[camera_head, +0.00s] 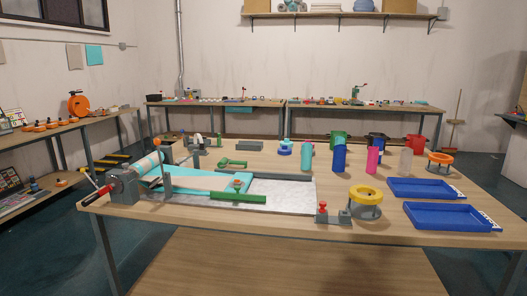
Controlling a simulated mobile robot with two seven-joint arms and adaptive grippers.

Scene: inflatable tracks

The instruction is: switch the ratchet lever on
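A roller machine (124,184) stands at the front left corner of the table, with a grey housing and a turquoise-and-white roll (150,163). A lever with a red tip (97,194) sticks out of its left side, low and tilted. A thin upright rod with an orange knob (157,142) stands by the roll. Farther right, a small grey block carries an upright red knob (322,206). I cannot tell for certain which of these is the ratchet lever or whether it is on. Neither of my grippers is in view.
A turquoise sheet (190,178) and a green bar (238,197) lie beside the roller. A yellow ring stand (366,197), two blue trays (452,217) and several coloured cylinders (339,155) occupy the right side. The front table edge (250,224) is clear.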

